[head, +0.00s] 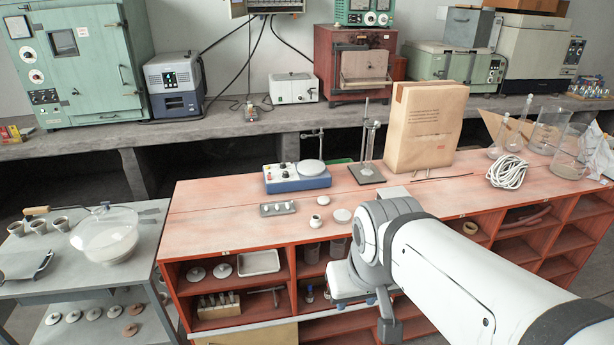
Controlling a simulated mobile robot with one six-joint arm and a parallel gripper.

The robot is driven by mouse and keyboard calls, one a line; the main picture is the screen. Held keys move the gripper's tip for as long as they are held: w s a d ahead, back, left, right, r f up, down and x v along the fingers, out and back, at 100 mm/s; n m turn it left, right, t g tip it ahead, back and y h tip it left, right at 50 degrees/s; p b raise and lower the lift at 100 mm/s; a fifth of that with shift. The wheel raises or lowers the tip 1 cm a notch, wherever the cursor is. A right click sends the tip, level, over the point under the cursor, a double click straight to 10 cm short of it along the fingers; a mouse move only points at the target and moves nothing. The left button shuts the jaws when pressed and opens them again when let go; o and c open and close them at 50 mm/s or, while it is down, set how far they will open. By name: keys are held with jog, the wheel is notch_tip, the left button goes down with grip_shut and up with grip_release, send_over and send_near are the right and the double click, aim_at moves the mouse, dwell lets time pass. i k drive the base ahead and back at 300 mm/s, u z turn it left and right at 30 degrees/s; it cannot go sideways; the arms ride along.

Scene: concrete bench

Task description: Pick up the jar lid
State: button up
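A small round white piece (342,215), which looks like the jar lid, lies flat on the red bench top (225,205). A small white jar (316,222) stands just left of it, and another small white pot (323,200) is just behind. My gripper (354,284) is at the front edge of the bench, nearer the camera than the lid and apart from it. My wrist partly hides it, and its fingers cannot be made out clearly. I see nothing held in it.
A grey holder with white knobs (278,208), a blue stirrer (297,177), a stand (367,172), a paper bag (424,125), coiled white cable (507,172) and glassware (550,130) share the bench. More round lids (221,270) lie on a shelf below. The bench's left top is clear.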

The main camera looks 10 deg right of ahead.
aim_at(321, 201)
jog(key=i, duration=1.25)
jog(key=u, duration=0.05)
